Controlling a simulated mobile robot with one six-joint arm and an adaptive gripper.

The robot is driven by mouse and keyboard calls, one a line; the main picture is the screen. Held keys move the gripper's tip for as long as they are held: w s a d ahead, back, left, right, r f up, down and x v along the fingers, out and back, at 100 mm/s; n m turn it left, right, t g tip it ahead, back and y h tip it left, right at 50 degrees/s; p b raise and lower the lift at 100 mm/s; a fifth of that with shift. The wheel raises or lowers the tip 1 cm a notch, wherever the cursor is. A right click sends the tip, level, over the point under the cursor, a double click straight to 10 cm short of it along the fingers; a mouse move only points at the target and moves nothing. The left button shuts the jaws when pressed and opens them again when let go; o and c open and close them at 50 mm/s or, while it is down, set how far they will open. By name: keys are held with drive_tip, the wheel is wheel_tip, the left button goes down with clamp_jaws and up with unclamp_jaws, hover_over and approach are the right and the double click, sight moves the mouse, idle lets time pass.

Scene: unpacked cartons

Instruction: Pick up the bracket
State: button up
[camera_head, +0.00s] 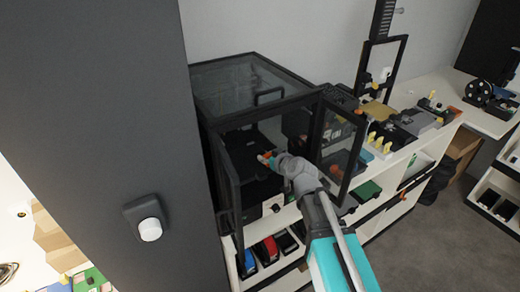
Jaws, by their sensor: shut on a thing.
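My gripper (270,160) is at the end of my arm, inside the open front of a black-framed, glass-sided cabinet (254,58). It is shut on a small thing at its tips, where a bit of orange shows. I take this to be the bracket, but it is too small and too covered by the gripper to make out its shape. The gripper is above the dark bed inside the cabinet. I cannot tell whether the held thing touches anything.
Glass doors (340,148) stand open close to the right of my arm. A white shelf unit (392,160) with tools and parts on top runs to the right, with bins below. A dark grey column (95,90) fills the left. Grey floor (440,235) is clear at lower right.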

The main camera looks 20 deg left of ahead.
drive_tip(key=shift+r+p+v, duration=0.15)
drive_tip(key=shift+p+v, duration=0.4)
drive_tip(key=shift+v, duration=1)
drive_tip(key=shift+r+p+v, duration=0.1)
drive_tip(key=shift+p+v, duration=0.45)
drive_tip(key=shift+v, duration=1.05)
drive_tip(key=shift+w, duration=0.1)
drive_tip(key=shift+w+a, duration=0.1)
drive_tip(key=b, duration=0.5)
approach(255, 158)
drive_tip(key=w+a, duration=0.1)
drive_tip(key=w+a+r, duration=0.1)
drive_tip(key=a, duration=0.1)
drive_tip(key=shift+w+r, duration=0.25)
drive_tip(key=shift+w, duration=0.1)
drive_tip(key=shift+w+a+f, duration=0.15)
drive_tip(key=shift+w+a, duration=0.15)
drive_tip(key=shift+a, duration=0.15)
drive_tip(key=shift+f+b+x, duration=0.2)
drive_tip(key=shift+b+x, duration=0.5)
drive_tip(key=shift+x, duration=0.45)
drive_tip(key=shift+f+b+x, duration=0.2)
drive_tip(key=shift+b+x, duration=0.45)
drive_tip(key=shift+x, duration=0.5)
drive_tip(key=shift+s+d, duration=0.1)
